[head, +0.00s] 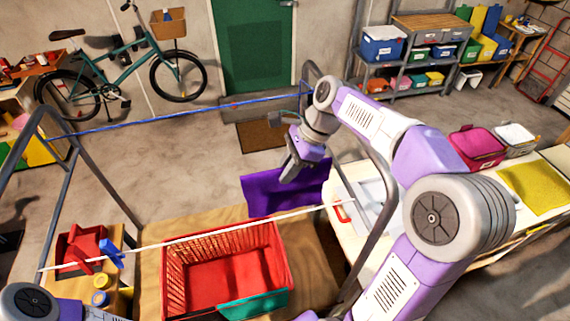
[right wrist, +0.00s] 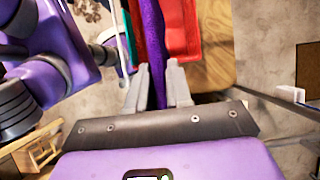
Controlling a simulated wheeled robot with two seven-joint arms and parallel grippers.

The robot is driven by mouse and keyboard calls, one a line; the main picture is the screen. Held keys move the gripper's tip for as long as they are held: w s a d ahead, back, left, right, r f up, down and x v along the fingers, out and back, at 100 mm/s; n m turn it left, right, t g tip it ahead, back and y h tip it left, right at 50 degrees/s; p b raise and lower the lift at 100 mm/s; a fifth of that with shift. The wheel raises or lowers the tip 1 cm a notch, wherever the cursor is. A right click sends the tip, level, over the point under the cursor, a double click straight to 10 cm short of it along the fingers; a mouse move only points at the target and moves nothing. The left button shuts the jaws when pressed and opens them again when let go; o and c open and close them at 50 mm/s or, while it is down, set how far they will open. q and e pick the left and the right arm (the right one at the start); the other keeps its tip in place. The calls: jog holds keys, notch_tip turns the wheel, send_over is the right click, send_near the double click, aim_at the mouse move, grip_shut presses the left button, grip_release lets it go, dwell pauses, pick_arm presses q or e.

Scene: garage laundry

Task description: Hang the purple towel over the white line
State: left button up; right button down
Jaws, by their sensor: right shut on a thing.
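The purple towel (head: 284,192) hangs from my right gripper (head: 291,168) in the middle of the head view. The gripper is shut on its upper edge. In the right wrist view, the towel (right wrist: 152,35) runs as a narrow strip between the fingers of my right gripper (right wrist: 158,85). The white line (head: 215,233) runs from the lower left up to the right, above the red basket. The towel's lower edge lies near the line in the picture; I cannot tell whether they touch. My left gripper is out of view; only part of its arm shows at the lower left.
A blue line (head: 190,112) runs farther back on the grey metal frame (head: 92,175). A red basket (head: 175,278) stands below the white line. A blue clip (head: 111,253) is near the line's left end. A white-topped table (head: 345,190) stands right of the frame.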

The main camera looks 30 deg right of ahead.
jog(key=shift+s+a+b, duration=0.15)
jog(key=shift+s+a, duration=0.15)
jog(key=shift+s, duration=0.8)
jog(key=shift+s+a+b, duration=0.2)
jog(key=shift+s+a, duration=0.15)
jog(key=shift+s, duration=0.75)
jog(key=shift+s+a+b, duration=0.15)
jog(key=shift+s+a, duration=0.15)
jog(key=shift+s, duration=0.8)
jog(key=shift+w+f+b, duration=0.1)
jog(key=shift+f+b, duration=2.6)
jog(key=shift+f, duration=1.5)
jog(key=c, duration=1)
grip_release()
jog(key=shift+o, duration=0.2)
jog(key=p+v, duration=0.1)
jog(key=v, duration=0.6)
jog(key=shift+d+r, duration=0.15)
jog(key=shift+r, duration=0.15)
